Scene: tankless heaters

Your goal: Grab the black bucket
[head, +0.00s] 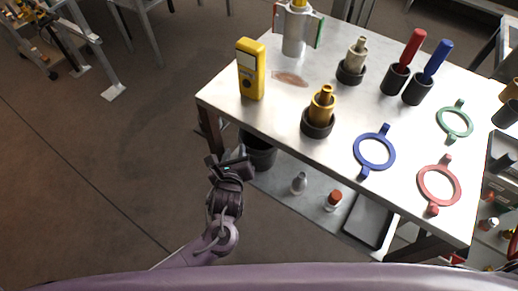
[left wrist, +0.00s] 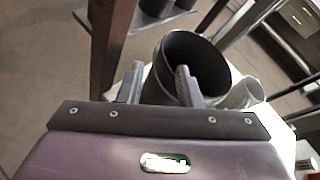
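The black bucket (head: 262,153) stands on the lower shelf under the left end of the metal table, partly hidden by the tabletop and my gripper. My left gripper (head: 231,164) is at the bucket's near left side. In the left wrist view the bucket (left wrist: 205,62) shows its round open mouth just ahead of the fingers. My left gripper (left wrist: 158,84) is open there, one finger left of the bucket and the other overlapping its rim. Part of the near wall appears between the fingers; I cannot tell whether they touch it. My right gripper is not in view.
The tabletop (head: 285,115) overhangs the bucket and a table leg (head: 210,127) stands close to its left. A grey bottle (head: 299,183) and a red-capped bottle (head: 333,200) stand on the shelf to the right. The floor (head: 90,190) at left is clear.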

